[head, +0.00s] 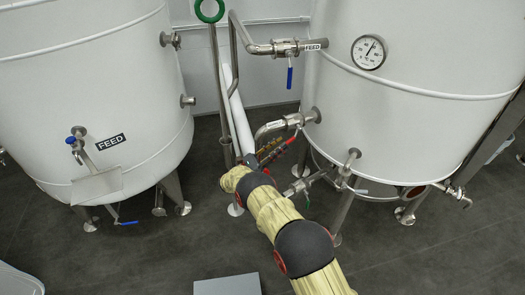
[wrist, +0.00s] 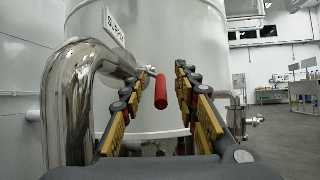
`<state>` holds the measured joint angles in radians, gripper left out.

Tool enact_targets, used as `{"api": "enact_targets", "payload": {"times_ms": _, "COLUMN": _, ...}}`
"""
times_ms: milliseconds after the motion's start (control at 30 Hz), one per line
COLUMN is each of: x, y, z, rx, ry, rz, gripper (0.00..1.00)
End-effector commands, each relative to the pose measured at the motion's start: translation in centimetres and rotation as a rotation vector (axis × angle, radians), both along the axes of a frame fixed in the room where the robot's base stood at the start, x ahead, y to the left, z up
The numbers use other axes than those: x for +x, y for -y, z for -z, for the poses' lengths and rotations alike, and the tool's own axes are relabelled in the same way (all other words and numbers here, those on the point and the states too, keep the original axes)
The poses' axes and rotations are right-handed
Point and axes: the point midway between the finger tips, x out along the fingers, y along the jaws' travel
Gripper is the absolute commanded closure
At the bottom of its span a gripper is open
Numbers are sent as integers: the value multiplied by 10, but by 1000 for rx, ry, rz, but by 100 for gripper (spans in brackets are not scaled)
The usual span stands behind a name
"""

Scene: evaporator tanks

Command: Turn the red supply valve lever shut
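The red supply valve lever (wrist: 161,92) hangs in the middle of the wrist view, its grip pointing toward me. It slopes down from a steel valve below the "SUPPLY" label (wrist: 115,27). In the head view the supply valve (head: 299,119) sits on a pipe at the right tank's side, with the lever partly hidden beside my fingers. My gripper (wrist: 161,73) is open, one yellow-and-black finger on each side of the lever. Gaps show between the lever and both fingers in the wrist view. How deep the lever sits between them is hard to tell.
A bent steel pipe (wrist: 68,95) runs close on the left of my gripper. The white right tank (head: 420,120) stands behind the valve. A blue-levered feed valve (head: 289,76) is above it. Another white tank (head: 90,90) stands left. Dark floor (head: 150,260) is open in front.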

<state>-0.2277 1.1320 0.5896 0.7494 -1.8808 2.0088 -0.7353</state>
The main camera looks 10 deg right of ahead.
Motion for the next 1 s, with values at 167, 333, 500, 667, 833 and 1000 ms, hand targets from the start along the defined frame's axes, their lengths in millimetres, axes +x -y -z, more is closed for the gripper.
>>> {"api": "enact_targets", "payload": {"times_ms": 167, "x": -3, "y": -16, "z": 0, "rx": 0, "ry": 3, "rz": -2, "gripper": 69}}
{"api": "enact_targets", "payload": {"times_ms": 333, "x": -6, "y": -31, "z": 0, "rx": 0, "ry": 2, "rz": -1, "gripper": 69}}
{"api": "enact_targets", "payload": {"times_ms": 500, "x": -9, "y": -47, "z": 1, "rx": 0, "ry": 3, "rz": -2, "gripper": 69}}
{"api": "enact_targets", "payload": {"times_ms": 667, "x": -11, "y": -59, "z": 1, "rx": 0, "ry": 2, "rz": -1, "gripper": 69}}
{"api": "enact_targets", "payload": {"times_ms": 833, "x": -12, "y": -69, "z": 0, "rx": 0, "ry": 2, "rz": -1, "gripper": 69}}
{"api": "enact_targets", "payload": {"times_ms": 1000, "x": -13, "y": -72, "z": 0, "rx": 0, "ry": 0, "rz": 0, "gripper": 69}}
